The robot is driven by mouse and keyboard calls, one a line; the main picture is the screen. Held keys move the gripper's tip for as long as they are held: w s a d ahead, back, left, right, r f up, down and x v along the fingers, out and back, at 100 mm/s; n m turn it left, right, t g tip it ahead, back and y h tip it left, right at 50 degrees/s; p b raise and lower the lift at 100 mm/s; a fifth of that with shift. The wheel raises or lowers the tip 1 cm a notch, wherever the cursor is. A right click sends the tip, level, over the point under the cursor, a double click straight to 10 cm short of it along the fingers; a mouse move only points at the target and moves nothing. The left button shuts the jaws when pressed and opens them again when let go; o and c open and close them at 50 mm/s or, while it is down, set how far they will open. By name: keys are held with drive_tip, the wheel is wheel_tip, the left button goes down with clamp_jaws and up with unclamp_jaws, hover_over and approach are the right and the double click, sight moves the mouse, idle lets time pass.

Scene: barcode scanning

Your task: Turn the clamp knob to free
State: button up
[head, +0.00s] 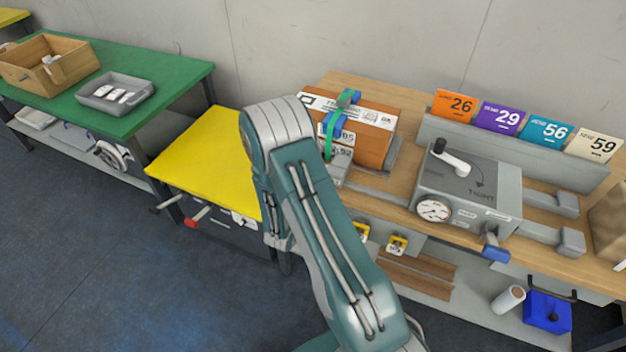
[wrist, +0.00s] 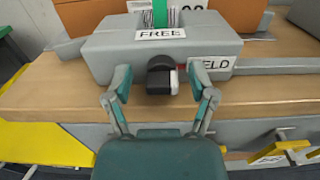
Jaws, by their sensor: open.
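The clamp knob (wrist: 159,74) is black with a white part on its right side, and it sticks out of the front of the grey clamp block (wrist: 105,48). A FREE label (wrist: 161,33) is above the knob. A second label (wrist: 222,64), partly hidden and ending in "ELD", is to its right; the white part is on that side. My gripper (wrist: 160,80) is open, with one finger left and one right of the knob, apart from it. In the head view the grey block (head: 337,171) shows beside my arm, which hides the gripper and knob.
A strapped brown box (head: 375,145) stands behind the block on the wooden bench (head: 358,84). A grey device (head: 470,185) with a crank and gauge is to the right. A yellow table (head: 205,155) and a green table (head: 165,75) are at left. Open floor lies at front left.

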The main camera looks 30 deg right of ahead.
clamp_jaws()
drive_tip(key=shift+n, duration=0.4)
drive_tip(key=n, duration=0.4)
drive_tip(key=shift+w+a+n, duration=0.1)
drive_tip(key=shift+n, duration=0.2)
drive_tip(key=n, duration=0.4)
drive_tip(key=shift+f+n, duration=0.1)
drive_tip(key=shift+n, duration=0.3)
drive_tip(key=shift+w+a, duration=0.1)
unclamp_jaws()
drive_tip(key=shift+f, duration=0.1)
